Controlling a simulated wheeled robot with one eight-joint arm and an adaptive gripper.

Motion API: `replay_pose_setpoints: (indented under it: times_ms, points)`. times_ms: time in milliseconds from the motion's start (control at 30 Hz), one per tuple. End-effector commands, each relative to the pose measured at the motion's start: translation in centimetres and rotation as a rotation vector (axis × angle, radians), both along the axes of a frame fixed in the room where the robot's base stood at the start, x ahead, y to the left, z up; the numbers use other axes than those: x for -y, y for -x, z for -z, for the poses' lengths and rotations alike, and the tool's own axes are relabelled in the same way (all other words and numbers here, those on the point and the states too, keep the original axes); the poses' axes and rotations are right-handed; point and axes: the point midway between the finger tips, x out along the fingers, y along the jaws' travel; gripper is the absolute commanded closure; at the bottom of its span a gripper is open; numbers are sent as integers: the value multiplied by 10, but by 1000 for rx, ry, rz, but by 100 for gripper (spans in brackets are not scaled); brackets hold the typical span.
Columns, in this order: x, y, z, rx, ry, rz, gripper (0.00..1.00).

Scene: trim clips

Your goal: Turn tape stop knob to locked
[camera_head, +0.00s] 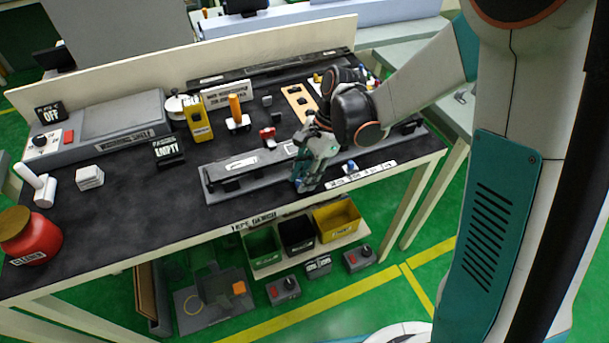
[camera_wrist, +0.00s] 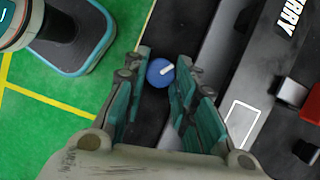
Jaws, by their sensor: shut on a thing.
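The blue tape stop knob (camera_wrist: 160,72), with a white pointer line, sits between the two fingertips in the wrist view. The line points to the upper right there. My gripper (camera_wrist: 162,78) is shut on the knob, one teal finger on each side. In the head view my gripper (camera_head: 305,180) reaches down to the bench's front edge, in front of the grey rail (camera_head: 222,192). It hides most of the knob there. I cannot read a locked mark beside the knob.
A blue-topped piece (camera_head: 350,167) stands right of my gripper by a white label strip (camera_head: 378,170). A red clip (camera_head: 268,137), yellow box (camera_head: 198,120) and orange-handled tool (camera_head: 236,110) stand behind the rail.

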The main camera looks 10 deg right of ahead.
Motion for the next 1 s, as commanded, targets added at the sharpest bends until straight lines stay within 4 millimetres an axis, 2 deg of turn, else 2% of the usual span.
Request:
replay_pose_setpoints:
  times_ms: [100, 133, 167, 633, 1000]
  points:
    - [0, 0, 0, 0, 0, 1, 98]
    - [0, 0, 0, 0, 0, 1, 68]
    - [0, 0, 0, 0, 0, 1, 66]
    - [0, 1, 0, 2, 0, 51, 66]
    - [2, 4, -4, 1, -1, 428, 66]
